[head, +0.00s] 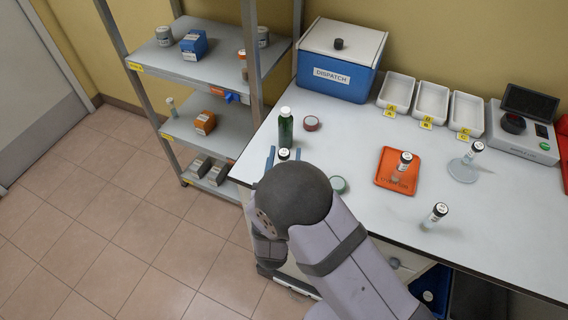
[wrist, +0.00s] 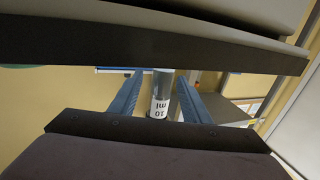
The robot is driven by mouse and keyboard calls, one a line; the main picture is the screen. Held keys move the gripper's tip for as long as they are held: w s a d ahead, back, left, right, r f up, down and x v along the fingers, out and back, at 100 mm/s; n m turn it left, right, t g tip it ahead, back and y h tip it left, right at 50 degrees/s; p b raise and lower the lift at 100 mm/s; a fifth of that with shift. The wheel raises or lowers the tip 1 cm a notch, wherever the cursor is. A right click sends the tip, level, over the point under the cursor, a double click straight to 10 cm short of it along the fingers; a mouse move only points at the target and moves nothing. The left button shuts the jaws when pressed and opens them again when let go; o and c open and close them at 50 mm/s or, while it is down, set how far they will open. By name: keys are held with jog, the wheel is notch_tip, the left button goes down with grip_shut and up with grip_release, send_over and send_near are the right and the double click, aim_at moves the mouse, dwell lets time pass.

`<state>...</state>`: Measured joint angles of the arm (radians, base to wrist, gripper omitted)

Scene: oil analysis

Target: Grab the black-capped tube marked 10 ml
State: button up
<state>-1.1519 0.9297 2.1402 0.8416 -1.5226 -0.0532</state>
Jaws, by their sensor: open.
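The tube marked 10 ml (wrist: 160,104) stands between the two blue fingers of my gripper (wrist: 158,82) in the wrist view, its label upside down there. My gripper is open, with a gap visible beside the tube. In the head view a black cap (head: 284,154) shows between the fingers of my gripper (head: 284,157), near the table's left edge; my arm hides what is below. Other black-capped tubes are one at the orange tray (head: 404,162), one at a round clear dish (head: 476,149) and one on the bare table (head: 437,212).
A green bottle (head: 286,128) with a white cap stands just behind my gripper. A red-rimmed disc (head: 312,123) and a green one (head: 338,184) lie nearby. The blue DISPATCH box (head: 335,78), white trays (head: 431,103) and an instrument (head: 520,135) line the back. A shelf rack (head: 205,66) stands left.

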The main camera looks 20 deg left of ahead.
jog(key=shift+x, duration=1.05)
grip_shut()
jog(key=shift+r, duration=0.15)
jog(key=shift+r+b, duration=0.45)
jog(key=shift+r, duration=4.45)
